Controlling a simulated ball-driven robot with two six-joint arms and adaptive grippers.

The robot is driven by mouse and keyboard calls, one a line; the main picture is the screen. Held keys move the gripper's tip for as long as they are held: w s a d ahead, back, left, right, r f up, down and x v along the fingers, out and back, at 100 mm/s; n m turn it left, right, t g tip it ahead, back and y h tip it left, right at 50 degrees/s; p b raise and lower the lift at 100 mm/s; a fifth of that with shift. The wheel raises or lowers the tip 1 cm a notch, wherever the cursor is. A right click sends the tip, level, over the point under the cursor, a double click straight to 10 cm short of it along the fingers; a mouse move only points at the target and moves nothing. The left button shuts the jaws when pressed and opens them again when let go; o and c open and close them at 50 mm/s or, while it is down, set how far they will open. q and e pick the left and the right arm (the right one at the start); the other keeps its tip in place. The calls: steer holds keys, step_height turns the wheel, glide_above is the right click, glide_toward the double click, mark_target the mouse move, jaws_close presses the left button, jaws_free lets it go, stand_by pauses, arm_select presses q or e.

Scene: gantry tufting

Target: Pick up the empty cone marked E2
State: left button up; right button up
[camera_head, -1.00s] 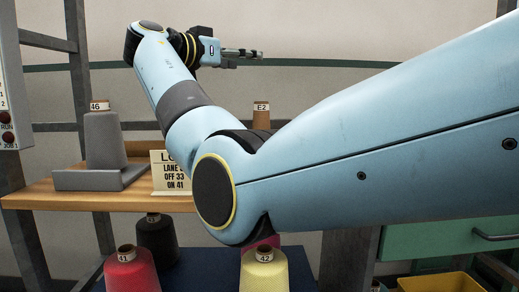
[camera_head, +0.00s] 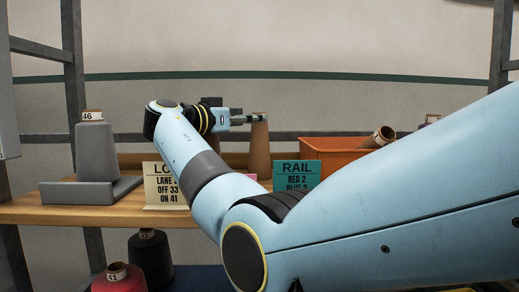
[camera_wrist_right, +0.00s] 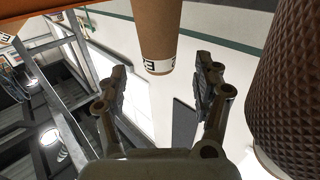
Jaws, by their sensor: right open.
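The tan empty cone (camera_head: 260,158) stands upright on the wooden shelf in the head view, its top partly behind my right gripper (camera_head: 250,119). Its marking is hidden there. In the right wrist view a smooth tan cone (camera_wrist_right: 155,25) lies in line with the gap between the open fingers of my right gripper (camera_wrist_right: 161,67). Its white end band shows part of a mark that looks like an E. No finger visibly presses on it. My left gripper is not in view.
A brown textured cone (camera_wrist_right: 292,85) is close to the right finger in the wrist view.

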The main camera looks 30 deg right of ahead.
steer(key=x, duration=0.4)
steer(key=shift+d+p, duration=0.35)
steer(key=c, duration=1.2)
steer(key=shift+r, duration=0.1)
